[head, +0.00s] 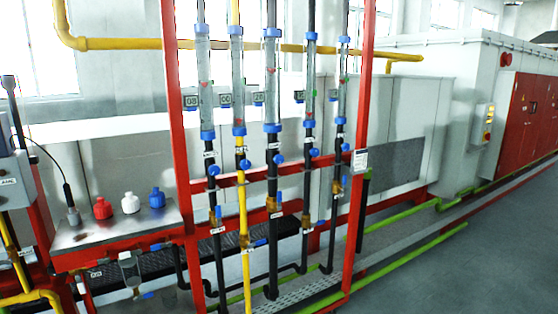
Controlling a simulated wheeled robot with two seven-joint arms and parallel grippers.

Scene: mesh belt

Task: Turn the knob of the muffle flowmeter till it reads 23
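Several clear upright flowmeter tubes with blue end caps stand in a row in a red frame (180,130). From left to right they are the first tube (205,85), the second (237,85), the third (271,90), the fourth (310,80) and the fifth (342,85). Small number tags sit beside them; one looks like 28 (258,98), but they are hard to read. Blue round knobs sit below the tubes: first (212,170), second (246,165), third (278,160), fourth (314,153), fifth (345,147). The labels are too small to tell which is the muffle flowmeter. Neither gripper is in view.
A grey metal shelf (110,230) with red, white and blue capped items stands at left. Lower valves (274,205) and black and yellow pipes fill the frame. Green pipes (400,268) run along the floor. Grey floor at right (480,270) is clear.

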